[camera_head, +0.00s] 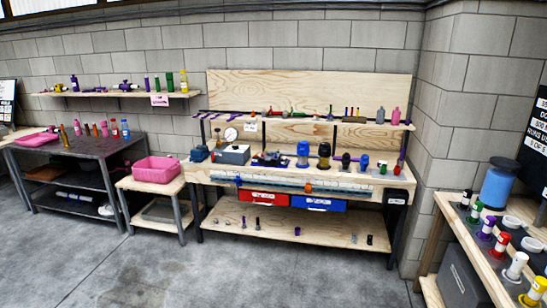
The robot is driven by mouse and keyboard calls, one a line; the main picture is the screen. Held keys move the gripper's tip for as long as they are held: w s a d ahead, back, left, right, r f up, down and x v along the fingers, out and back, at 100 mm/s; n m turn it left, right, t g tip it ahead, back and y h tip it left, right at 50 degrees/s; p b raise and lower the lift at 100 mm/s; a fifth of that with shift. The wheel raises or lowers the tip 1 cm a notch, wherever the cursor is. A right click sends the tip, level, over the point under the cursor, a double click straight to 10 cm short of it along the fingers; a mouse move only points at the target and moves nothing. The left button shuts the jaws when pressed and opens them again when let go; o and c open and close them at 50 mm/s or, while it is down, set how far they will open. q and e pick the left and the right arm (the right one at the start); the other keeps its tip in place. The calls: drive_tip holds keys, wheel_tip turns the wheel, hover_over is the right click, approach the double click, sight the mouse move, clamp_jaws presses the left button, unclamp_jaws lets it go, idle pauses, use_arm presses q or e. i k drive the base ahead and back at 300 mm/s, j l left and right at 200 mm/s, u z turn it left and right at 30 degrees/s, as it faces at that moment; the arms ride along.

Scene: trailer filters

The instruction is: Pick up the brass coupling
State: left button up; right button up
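I cannot pick out the brass coupling for sure at this distance. Several small fittings (297,231) lie on the workbench's bottom shelf, mostly grey, with one purple. A small yellowish item (58,87) sits on the left wall shelf, too small to name. A black-topped cylinder with a brass-coloured body (324,160) stands on the wooden workbench (330,186). Neither of my grippers is in view.
A metal cart (92,148) with bottles and a low stand with a pink bin (157,169) are at left. Red (263,198) and blue (318,203) drawers hang under the workbench. A right-hand table holds a blue cylinder (497,186). The concrete floor (240,275) in front is clear.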

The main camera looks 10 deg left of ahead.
sight(65, 139)
drive_tip(key=i+j+u, duration=0.15)
drive_tip(key=i+u, duration=0.15)
drive_tip(key=i, duration=0.2)
drive_tip(key=i+u, duration=0.3)
drive_tip(key=i, duration=0.2)
drive_tip(key=i+l+u, duration=0.1)
drive_tip(key=i+u, duration=0.15)
drive_tip(key=i, duration=0.25)
drive_tip(key=i+l+u, duration=0.3)
drive_tip(key=i, duration=0.15)
drive_tip(key=i+l+u, duration=0.3)
drive_tip(key=i, duration=0.2)
drive_tip(key=i+j+u, duration=0.45)
drive_tip(key=i, duration=0.65)
drive_tip(key=i+l+u, duration=0.15)
drive_tip(key=i+u, duration=0.3)
drive_tip(key=i, duration=0.65)
drive_tip(key=i+z, duration=0.2)
drive_tip(key=i, duration=0.6)
drive_tip(key=i+j+z, duration=0.15)
drive_tip(key=i, duration=0.65)
drive_tip(key=i+j, duration=0.2)
drive_tip(key=i, duration=0.2)
drive_tip(key=i+j, duration=0.2)
drive_tip(key=i, duration=0.2)
drive_tip(key=i+j, duration=0.2)
drive_tip(key=i, duration=0.2)
drive_tip(key=i+j, duration=0.2)
drive_tip(key=i, duration=0.25)
